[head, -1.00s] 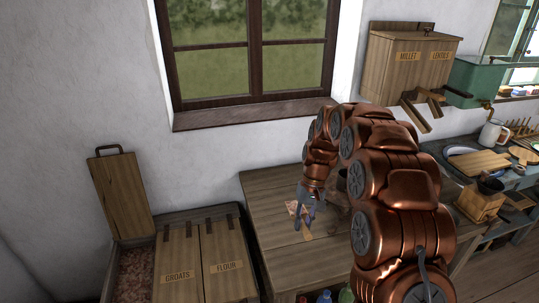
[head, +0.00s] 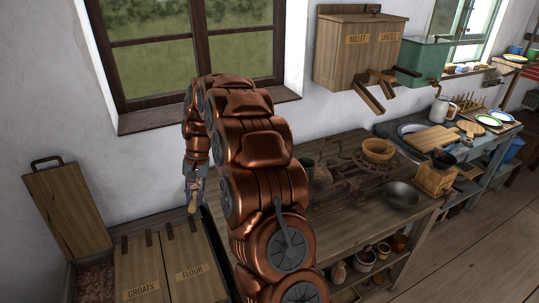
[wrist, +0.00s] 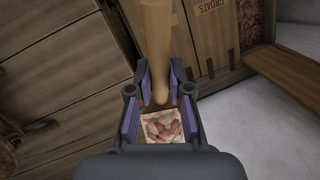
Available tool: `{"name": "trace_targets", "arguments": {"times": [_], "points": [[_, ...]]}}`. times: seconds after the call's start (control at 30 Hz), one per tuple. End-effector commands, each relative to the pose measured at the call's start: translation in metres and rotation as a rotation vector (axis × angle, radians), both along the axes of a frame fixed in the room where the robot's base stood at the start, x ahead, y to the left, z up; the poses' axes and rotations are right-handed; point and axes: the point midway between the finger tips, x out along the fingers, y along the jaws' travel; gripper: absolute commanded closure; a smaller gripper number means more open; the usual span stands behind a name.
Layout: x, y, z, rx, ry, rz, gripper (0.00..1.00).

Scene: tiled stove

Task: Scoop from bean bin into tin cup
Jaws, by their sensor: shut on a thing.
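My gripper (head: 194,188), in the head view, hangs between the table and the lidded chest, shut and pointing down. In the wrist view it also shows (wrist: 157,85), closed around the rounded end of a plain wooden handle (wrist: 155,40). The handle's far end is out of frame, so no scoop bowl shows. A small picture card with reddish shapes (wrist: 163,127) lies between the finger bases; I cannot tell whether it is gripped. An open bin (head: 94,280) with reddish-brown contents sits at lower left; no bean label is readable. A dark cup-like vessel (head: 306,172) stands on the table, possibly the tin cup.
Shut lids marked Groats (head: 140,278) and Flour (head: 193,262) sit beside the open bin, whose raised lid (head: 68,210) leans on the wall. The table (head: 345,215) carries a grey metal bowl (head: 400,195) and a wooden bowl (head: 378,149). A Millet and Lentils box (head: 352,55) hangs above.

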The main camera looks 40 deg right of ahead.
Motion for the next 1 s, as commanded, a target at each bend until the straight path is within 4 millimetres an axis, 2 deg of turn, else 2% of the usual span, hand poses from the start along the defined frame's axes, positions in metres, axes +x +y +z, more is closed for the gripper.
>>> {"name": "trace_targets", "arguments": {"times": [0.03, 0.17, 0.3, 0.4, 0.5, 0.7, 1.0], "points": [[-0.001, -0.027, 0.005, 0.0, -0.005, -0.121, 1.0], [-0.01, -0.086, 0.022, 0.0, -0.01, -0.427, 1.0], [-0.028, -0.149, 0.04, -0.002, -0.011, -0.75, 1.0], [-0.044, -0.188, 0.051, -0.002, -0.009, -0.957, 1.0], [-0.059, -0.217, 0.059, -0.002, -0.007, -1.117, 1.0], [-0.077, -0.247, 0.07, -0.001, -0.005, -1.29, 1.0], [-0.081, -0.255, 0.076, 0.026, 0.005, -1.336, 1.0]]}}
